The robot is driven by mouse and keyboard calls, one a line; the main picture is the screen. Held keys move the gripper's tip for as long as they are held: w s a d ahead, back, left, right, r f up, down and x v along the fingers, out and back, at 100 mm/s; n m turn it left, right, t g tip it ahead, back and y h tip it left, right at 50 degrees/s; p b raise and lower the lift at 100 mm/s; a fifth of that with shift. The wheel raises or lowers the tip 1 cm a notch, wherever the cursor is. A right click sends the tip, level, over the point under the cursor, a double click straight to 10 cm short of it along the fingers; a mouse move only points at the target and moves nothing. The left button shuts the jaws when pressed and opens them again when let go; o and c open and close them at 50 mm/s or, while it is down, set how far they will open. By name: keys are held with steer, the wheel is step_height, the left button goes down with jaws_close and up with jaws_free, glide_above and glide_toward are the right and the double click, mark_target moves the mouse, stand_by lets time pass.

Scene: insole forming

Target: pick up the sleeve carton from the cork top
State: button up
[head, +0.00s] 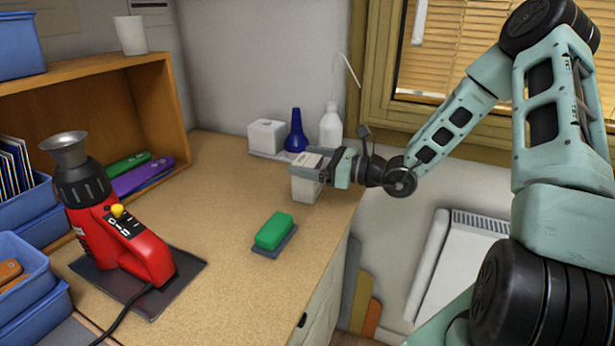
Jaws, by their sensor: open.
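A small white carton (304,188), which looks like the sleeve carton, stands upright on the cork top (215,235) near its right edge. My gripper (316,166) reaches in from the right, roughly level, at the carton's upper part. Its jaws are open, with the carton's top seeming to lie between the fingers. The fingers hide part of the carton, and I cannot tell whether they touch it.
Behind stand a white box (266,136), a blue bottle (296,132) and a white bottle (330,127). A green block (273,231) lies on a dark pad in front. A red heat tool (118,238) stands left, near blue bins (22,290). Cork between is clear.

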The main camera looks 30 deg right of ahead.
steer(key=shift+w+a, duration=0.2)
steer(key=c, duration=1.1)
steer(key=shift+c, duration=0.2)
